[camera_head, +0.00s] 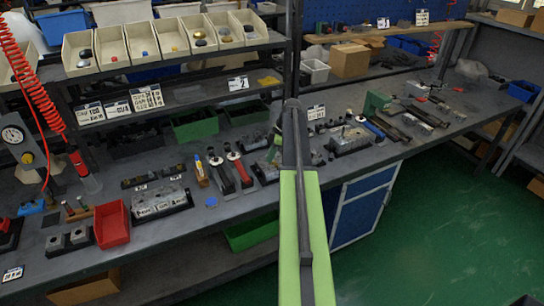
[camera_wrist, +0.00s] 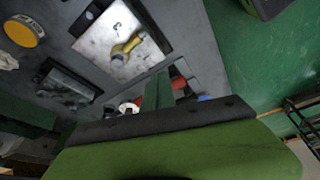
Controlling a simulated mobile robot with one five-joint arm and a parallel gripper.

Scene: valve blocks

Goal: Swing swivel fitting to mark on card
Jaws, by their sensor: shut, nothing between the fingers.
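In the wrist view, a pale metal block (camera_wrist: 98,45) stands at the upper left with a dark question-mark-like sign on its top face. A brass-yellow swivel fitting (camera_wrist: 127,46) lies across this face, its rounded end toward the lower left. I cannot tell a separate card or its mark for sure. My gripper (camera_wrist: 158,88) shows as a narrow dark green piece at the middle, shut and empty. It is below and right of the fitting and looks apart from it. In the head view my arm hides part of the bench, and the gripper's tips are not clear.
A yellow round cap (camera_wrist: 24,31) and a grey block (camera_wrist: 66,88) are near the fitting. In the head view, the bench (camera_head: 235,215) holds several blocks and tools, a red bin (camera_head: 111,224) and a green vise-like tool (camera_head: 376,103). Green floor (camera_head: 440,225) is free at right.

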